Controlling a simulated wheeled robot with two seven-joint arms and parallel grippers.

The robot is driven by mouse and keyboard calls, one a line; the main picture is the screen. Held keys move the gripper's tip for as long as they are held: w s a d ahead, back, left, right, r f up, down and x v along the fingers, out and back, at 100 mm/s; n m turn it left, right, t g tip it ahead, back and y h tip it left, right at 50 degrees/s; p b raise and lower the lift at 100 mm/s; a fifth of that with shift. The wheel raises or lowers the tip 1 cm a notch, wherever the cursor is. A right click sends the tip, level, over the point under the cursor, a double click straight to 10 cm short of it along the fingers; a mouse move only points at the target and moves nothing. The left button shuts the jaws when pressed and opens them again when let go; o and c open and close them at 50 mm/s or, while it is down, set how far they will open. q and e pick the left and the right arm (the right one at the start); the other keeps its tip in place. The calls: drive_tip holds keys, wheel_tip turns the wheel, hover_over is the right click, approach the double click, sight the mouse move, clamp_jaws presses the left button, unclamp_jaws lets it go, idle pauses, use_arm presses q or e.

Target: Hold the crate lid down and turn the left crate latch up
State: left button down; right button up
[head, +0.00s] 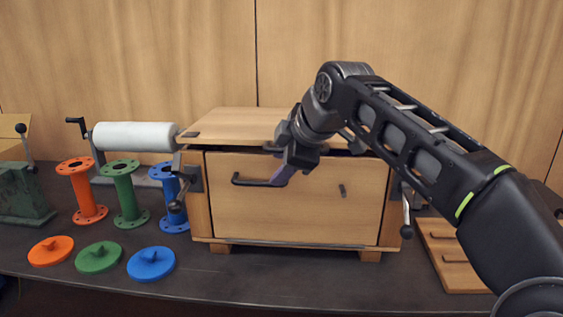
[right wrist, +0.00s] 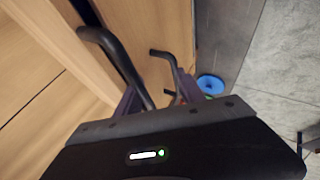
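The wooden crate (head: 290,205) stands on the dark table. Its lid (head: 240,121) lies on top, with a dark gap under its front edge. The left crate latch (head: 178,190) is on the crate's left front corner, its lever and knob hanging down. My right gripper (head: 280,176) is in front of the crate, just below the lid edge by the front handle (head: 248,183). In the right wrist view its purple fingers (right wrist: 158,96) are apart, near two dark handles; contact is unclear. My left gripper is out of view.
Orange, green and blue flanged spools (head: 124,190) and matching discs (head: 98,257) stand left of the crate. A white roll (head: 135,136) and a green vise-like block (head: 22,192) are behind and further left. A wooden board (head: 450,255) lies at right. The table front is clear before the crate.

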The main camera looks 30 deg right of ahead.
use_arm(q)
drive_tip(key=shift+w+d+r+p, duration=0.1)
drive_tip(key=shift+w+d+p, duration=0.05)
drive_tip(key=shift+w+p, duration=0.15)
use_arm(e)
drive_tip(key=v, duration=0.8)
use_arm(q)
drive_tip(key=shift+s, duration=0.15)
use_arm(e)
drive_tip(key=shift+f, duration=0.1)
